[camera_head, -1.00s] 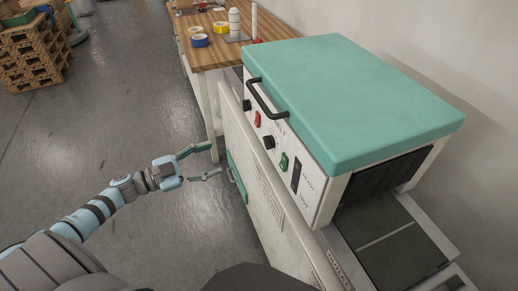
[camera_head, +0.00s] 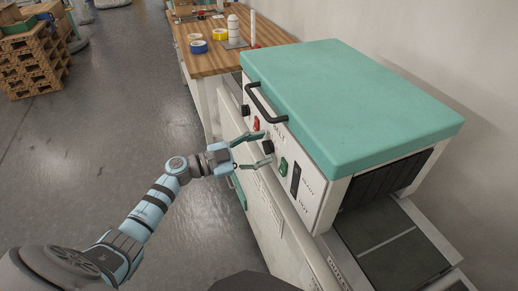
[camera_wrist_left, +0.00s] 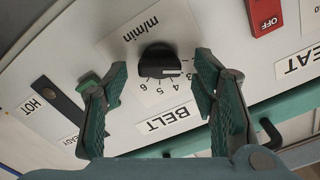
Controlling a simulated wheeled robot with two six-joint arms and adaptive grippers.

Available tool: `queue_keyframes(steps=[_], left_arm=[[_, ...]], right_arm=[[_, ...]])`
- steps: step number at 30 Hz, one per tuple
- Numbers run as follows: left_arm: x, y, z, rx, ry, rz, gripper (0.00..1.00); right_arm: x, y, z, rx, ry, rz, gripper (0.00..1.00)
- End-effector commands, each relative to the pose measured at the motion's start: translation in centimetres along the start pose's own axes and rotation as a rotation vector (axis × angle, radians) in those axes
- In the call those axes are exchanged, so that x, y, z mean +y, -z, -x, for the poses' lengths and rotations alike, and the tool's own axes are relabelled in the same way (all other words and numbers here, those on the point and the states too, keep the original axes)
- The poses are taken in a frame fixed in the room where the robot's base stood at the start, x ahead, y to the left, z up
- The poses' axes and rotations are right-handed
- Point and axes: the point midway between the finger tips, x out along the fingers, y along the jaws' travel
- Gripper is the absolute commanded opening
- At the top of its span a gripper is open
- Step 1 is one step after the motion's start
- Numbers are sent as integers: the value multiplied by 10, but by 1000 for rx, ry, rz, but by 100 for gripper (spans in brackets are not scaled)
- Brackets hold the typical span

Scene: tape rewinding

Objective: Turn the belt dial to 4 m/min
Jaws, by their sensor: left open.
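The belt dial is a black round knob on the white front panel, above the BELT label in the left wrist view (camera_wrist_left: 158,62). It also shows in the head view (camera_head: 268,147). Its white mark lies to the right in the wrist view; the exact reading is hard to tell, with 3, 4, 5 and 6 printed beside the knob. My left gripper (camera_head: 265,148) is open in front of the panel, and in the wrist view its fingers (camera_wrist_left: 162,65) stand to either side of the dial with gaps. The right gripper is out of view.
A red OFF switch (camera_wrist_left: 265,15) and a green switch (camera_head: 283,165) flank the dial. Another black knob (camera_head: 246,109) sits further along. A black handle (camera_head: 264,103) sticks out from the teal lid (camera_head: 350,95) above. The floor left of the machine is open.

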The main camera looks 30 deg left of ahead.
Motion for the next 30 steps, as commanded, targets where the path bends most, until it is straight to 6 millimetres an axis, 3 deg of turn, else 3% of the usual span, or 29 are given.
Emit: queue_keyframes(steps=[1,10,20,30], left_arm=[[0,0,0,0,0,0,52],[0,0,0,0,0,0,5],[0,0,1,0,1,-41,5],[1,0,1,0,1,-248,5]], right_arm=[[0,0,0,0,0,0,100],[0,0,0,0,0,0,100],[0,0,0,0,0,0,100],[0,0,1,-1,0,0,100]])
